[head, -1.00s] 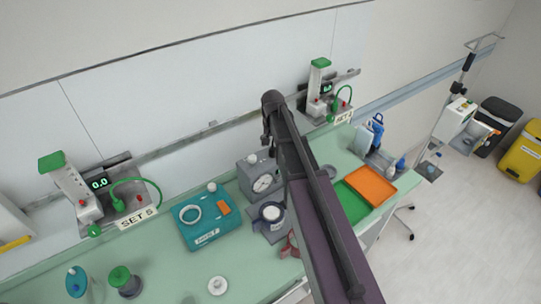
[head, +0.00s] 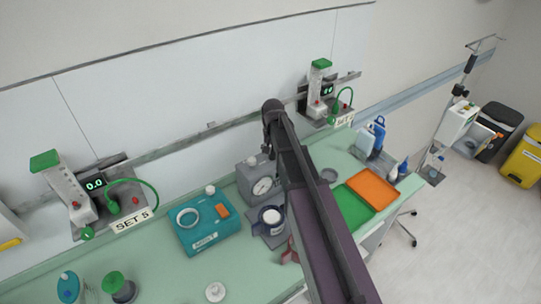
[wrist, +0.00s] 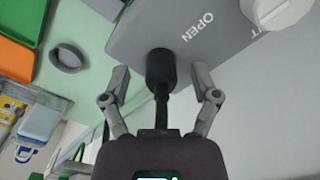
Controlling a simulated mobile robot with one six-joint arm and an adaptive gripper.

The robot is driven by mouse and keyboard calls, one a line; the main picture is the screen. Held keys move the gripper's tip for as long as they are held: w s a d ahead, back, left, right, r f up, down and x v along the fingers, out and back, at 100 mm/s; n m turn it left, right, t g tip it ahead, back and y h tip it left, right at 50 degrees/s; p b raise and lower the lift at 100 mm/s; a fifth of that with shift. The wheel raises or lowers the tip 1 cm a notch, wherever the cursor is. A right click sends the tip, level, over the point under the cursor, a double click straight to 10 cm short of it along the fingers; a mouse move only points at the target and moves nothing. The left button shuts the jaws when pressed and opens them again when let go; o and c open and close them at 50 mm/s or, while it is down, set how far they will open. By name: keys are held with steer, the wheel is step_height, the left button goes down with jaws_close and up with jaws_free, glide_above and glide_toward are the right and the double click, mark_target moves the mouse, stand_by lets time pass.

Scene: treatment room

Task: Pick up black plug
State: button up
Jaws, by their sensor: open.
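The black plug (wrist: 160,68) shows in the wrist view as a short dark cylinder with a black cable running down toward my wrist. Its upper end meets the edge of a grey box marked OPEN (wrist: 165,25); I cannot tell how deep it sits. My gripper (wrist: 160,76) is open, with one finger on each side of the plug and a visible gap on both sides. In the head view my own arm covers the plug, and the gripper cannot be made out there.
A white knob (wrist: 275,12) is on the grey box. A grey ring (wrist: 68,58) and green and orange trays lie to the left.

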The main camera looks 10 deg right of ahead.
mark_target(273, 151)
steer(key=c, duration=1)
steer(key=shift+r, duration=0.2)
step_height(273, 151, up, 4)
steer(key=p, duration=0.4)
steer(key=shift+f, duration=0.15)
steer(key=s+a, duration=0.1)
steer(key=s, duration=0.4)
steer(key=s+a, duration=0.1)
steer(key=s, duration=0.4)
steer(key=s+a+r+p, duration=0.1)
steer(key=s+a, duration=0.1)
steer(key=s, duration=0.3)
steer(key=shift+s, duration=0.3)
steer(key=shift+f, duration=0.2)
